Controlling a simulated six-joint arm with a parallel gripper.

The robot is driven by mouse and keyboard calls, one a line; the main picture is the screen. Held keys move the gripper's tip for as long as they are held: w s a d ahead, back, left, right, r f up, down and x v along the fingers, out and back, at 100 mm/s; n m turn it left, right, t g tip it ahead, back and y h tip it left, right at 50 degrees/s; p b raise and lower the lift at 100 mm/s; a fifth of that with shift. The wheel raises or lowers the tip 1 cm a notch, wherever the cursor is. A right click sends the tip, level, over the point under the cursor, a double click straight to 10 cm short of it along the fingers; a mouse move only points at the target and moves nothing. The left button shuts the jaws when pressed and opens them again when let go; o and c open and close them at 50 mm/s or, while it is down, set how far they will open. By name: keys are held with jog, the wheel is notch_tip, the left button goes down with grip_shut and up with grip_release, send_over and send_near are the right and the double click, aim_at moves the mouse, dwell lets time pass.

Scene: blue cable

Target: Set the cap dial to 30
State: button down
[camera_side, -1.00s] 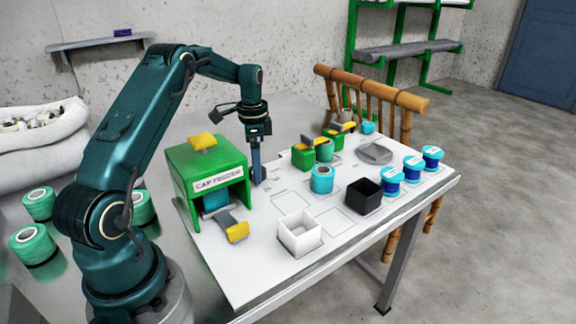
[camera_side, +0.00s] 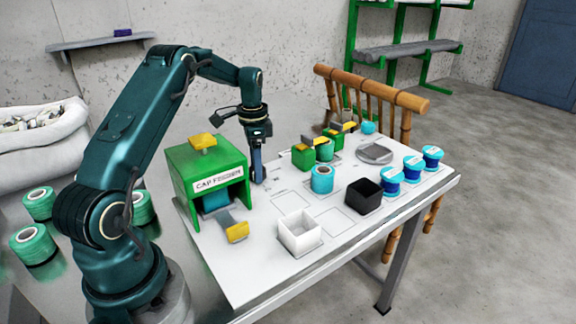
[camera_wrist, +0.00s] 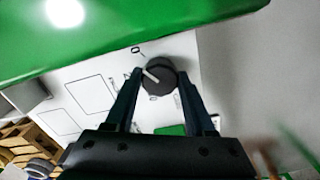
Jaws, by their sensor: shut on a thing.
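The cap dial (camera_wrist: 160,84) is a dark round knob with a white pointer line, on the white tabletop beside the green cap feeder. In the wrist view the pointer slants to the upper left. A printed "0" (camera_wrist: 135,50) lies above and left of the knob; other marks are partly hidden by a finger. My gripper (camera_wrist: 161,76) points down with its fingers on both sides of the knob, shut on it. In the side view my gripper (camera_side: 258,178) is at the feeder's right, and its fingers hide the dial.
The green cap feeder (camera_side: 177,180) stands close left of my gripper, with yellow-ended levers. A turquoise spool (camera_side: 322,180), white box (camera_side: 300,236), black box (camera_side: 364,196) and round grey plate (camera_side: 375,153) lie to the right. Blue spools (camera_side: 391,182) line the right edge.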

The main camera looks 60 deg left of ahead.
jog(key=n, duration=1.1)
jog(key=shift+d+n, duration=0.1)
jog(key=shift+n, duration=0.2)
jog(key=n, duration=0.6)
jog(key=shift+w+n, duration=0.1)
jog(key=shift+n, duration=2.6)
jog(key=shift+c, duration=1.2)
grip_release()
